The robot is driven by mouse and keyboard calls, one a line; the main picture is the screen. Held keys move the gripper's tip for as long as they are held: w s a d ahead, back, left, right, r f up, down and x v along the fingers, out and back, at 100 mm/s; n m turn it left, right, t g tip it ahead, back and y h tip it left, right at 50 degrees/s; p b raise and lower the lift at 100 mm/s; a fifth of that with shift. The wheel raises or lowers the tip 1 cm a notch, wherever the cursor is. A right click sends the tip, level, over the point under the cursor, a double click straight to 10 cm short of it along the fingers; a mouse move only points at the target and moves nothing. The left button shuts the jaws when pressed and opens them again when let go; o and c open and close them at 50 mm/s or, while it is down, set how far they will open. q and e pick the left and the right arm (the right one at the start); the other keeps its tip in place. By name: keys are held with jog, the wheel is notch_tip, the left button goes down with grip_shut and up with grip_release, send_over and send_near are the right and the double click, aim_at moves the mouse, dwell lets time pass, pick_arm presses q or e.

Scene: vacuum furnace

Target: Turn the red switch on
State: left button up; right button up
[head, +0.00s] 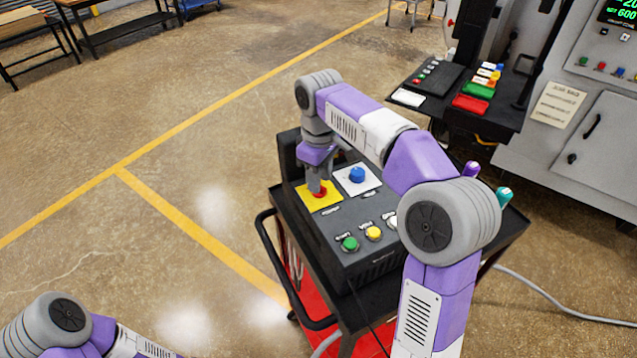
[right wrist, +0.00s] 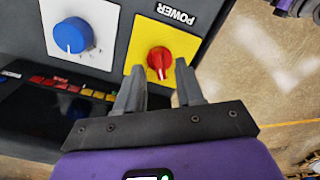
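In the head view the switch (head: 320,189) sits on the sloped top of a dark control box (head: 345,260), partly hidden by my right gripper (head: 317,185). In the right wrist view my right gripper (right wrist: 162,88) has its two fingers spread, empty, with the red switch just beyond and between the tips. I cannot tell whether they touch it. My left arm shows at the bottom left; its gripper is out of view.
A blue knob (head: 356,175) on a white plate is close to the switch. Green (head: 350,244), yellow (head: 374,233) and white buttons line the box front. The box stands on a black cart (head: 505,230). A furnace cabinet (head: 585,140) stands at the right.

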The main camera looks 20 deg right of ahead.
jog(key=shift+f, duration=0.85)
grip_shut()
